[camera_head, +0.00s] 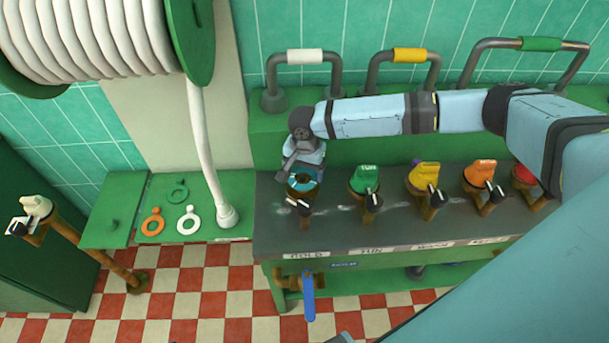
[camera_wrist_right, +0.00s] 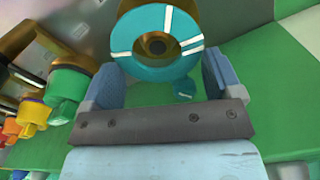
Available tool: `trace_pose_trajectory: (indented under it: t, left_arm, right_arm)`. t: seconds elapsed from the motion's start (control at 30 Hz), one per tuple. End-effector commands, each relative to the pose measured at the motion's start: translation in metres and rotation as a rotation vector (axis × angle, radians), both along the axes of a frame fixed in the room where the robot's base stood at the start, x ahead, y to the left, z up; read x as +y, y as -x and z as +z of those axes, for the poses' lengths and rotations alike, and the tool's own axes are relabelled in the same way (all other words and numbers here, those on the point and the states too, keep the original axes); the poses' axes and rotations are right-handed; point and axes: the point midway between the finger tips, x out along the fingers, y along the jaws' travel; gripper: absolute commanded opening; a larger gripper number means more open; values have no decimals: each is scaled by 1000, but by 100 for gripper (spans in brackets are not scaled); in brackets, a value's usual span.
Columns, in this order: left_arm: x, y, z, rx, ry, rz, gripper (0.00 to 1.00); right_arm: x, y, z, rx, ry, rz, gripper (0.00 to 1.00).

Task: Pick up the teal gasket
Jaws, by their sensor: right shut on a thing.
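In the right wrist view the knob (camera_wrist_right: 160,46), teal with white marks and a brass centre, sits between the two fingers (camera_wrist_right: 160,82). A small teal patch shows below the knob; I cannot tell what it is. My left gripper is not in view.
Green (camera_head: 366,179), yellow (camera_head: 424,175) and orange (camera_head: 481,173) tap knobs stand in a row to the right. A white hose (camera_head: 203,150) drops to the green panel beside the gaskets. A blue lever (camera_head: 309,297) hangs below the COLD label.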

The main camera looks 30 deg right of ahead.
Motion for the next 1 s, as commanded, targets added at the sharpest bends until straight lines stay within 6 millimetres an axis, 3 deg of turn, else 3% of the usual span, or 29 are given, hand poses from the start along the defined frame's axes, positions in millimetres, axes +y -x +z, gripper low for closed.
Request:
trace_pose_trajectory:
  t: [0.3,0.5,0.7,1.0]
  left_arm:
    - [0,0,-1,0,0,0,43]
    - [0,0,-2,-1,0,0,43]
    - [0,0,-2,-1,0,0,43]
    - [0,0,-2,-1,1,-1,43]
  right_arm:
    - [0,-1,86,-6,-2,1,51]
    - [0,-1,132,-4,-1,2,51]
    - [0,-1,156,-2,-1,0,51]
    - [0,-1,162,-1,-1,0,51]
